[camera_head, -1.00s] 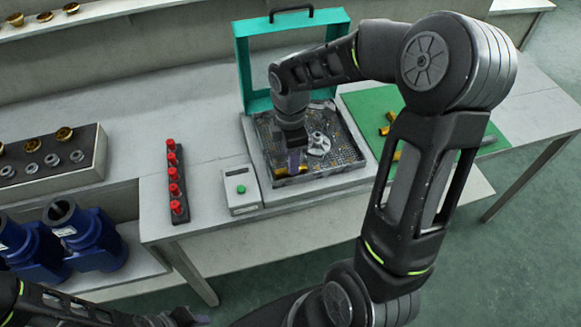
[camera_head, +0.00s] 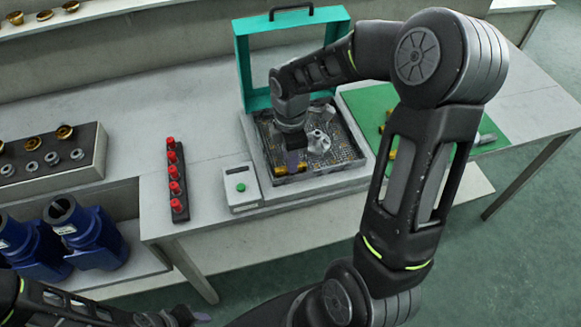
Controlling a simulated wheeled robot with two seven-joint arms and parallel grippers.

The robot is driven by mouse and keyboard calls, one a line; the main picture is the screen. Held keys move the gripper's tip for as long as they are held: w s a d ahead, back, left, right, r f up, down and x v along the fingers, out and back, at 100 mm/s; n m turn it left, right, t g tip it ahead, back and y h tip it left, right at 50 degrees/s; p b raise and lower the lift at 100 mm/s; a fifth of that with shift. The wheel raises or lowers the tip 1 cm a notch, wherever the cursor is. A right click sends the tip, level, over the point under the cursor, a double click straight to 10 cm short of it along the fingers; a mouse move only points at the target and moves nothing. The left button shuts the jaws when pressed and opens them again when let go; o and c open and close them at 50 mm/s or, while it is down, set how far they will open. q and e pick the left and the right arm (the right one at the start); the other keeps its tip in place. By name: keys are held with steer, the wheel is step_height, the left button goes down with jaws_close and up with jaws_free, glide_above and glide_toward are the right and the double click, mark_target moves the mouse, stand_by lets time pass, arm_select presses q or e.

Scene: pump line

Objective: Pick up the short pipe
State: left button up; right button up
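My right gripper (camera_head: 293,164) points down into the dark tray of the teal-framed fixture (camera_head: 274,187). Small brass-coloured bits (camera_head: 281,170) show beside its fingertips, low in the tray. They may be ends of a short pipe, but the gripper hides the middle. I cannot tell whether the fingers are open or shut. A grey metal part (camera_head: 318,142) sits in the tray just right of the gripper. Brass pieces (camera_head: 391,154) lie on the green mat, partly behind my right arm. My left gripper (camera_head: 190,318) is at the bottom edge, far from the fixture; its fingers are unclear.
A dark strip with red knobs (camera_head: 175,180) and a control box with a green button (camera_head: 240,188) stand left of the fixture. Blue pump bodies (camera_head: 88,235) sit on a lower shelf. A block with brass and steel parts (camera_head: 60,165) is farther left. Bench space behind the strip is clear.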

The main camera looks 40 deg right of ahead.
jaws_close()
stand_by(0.4)
step_height(320, 180, up, 10)
steer(key=b, duration=0.1)
stand_by(0.4)
stand_by(0.5)
step_height(320, 180, up, 5)
steer(key=p, duration=0.4)
stand_by(0.4)
